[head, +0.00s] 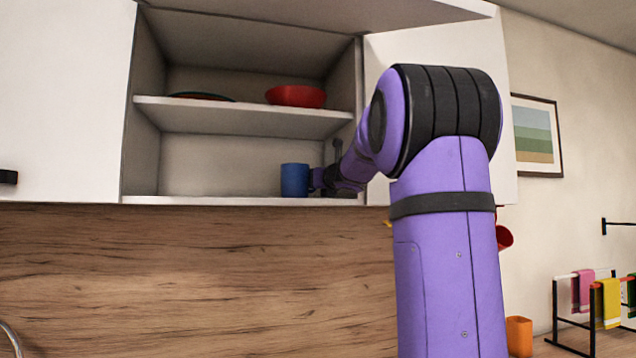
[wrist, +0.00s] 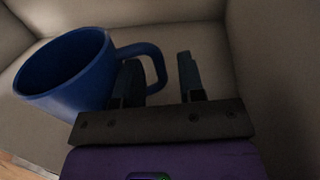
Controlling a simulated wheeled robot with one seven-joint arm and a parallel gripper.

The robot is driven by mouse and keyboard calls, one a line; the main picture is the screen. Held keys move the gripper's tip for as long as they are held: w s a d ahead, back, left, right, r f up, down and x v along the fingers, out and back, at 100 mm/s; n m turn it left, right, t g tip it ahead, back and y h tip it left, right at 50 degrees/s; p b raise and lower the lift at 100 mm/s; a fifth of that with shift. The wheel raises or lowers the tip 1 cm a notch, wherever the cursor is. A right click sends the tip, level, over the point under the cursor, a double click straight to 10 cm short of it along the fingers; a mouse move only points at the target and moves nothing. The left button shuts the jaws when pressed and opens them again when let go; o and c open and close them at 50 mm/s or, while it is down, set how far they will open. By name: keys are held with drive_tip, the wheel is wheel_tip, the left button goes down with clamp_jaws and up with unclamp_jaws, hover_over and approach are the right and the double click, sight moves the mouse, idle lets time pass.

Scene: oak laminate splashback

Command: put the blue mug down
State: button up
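The blue mug (head: 294,180) stands upright on the bottom board of the open wall cabinet, near its front edge and towards the right. In the wrist view the mug (wrist: 68,75) is at the left, its handle reaching right towards my fingers. My gripper (head: 318,179) is just right of the mug in the head view. In the wrist view my gripper (wrist: 158,62) has its fingers apart. The left finger is at the handle's loop, and the handle's outer bar lies between the fingers, with a gap to the right finger. Whether the left finger touches the handle cannot be told.
The cabinet's middle shelf (head: 240,117) holds a red bowl (head: 295,96) and a dark, red-edged plate (head: 202,96). The bottom board (head: 215,200) is clear left of the mug. The cabinet's right wall is close to my gripper.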

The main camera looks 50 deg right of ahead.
drive_tip(key=shift+r, duration=0.15)
drive_tip(key=v, duration=1.2)
drive_tip(key=o, duration=1.2)
drive_tip(key=v, duration=1)
drive_tip(key=shift+s+a, duration=0.2)
drive_tip(key=shift+s, duration=0.15)
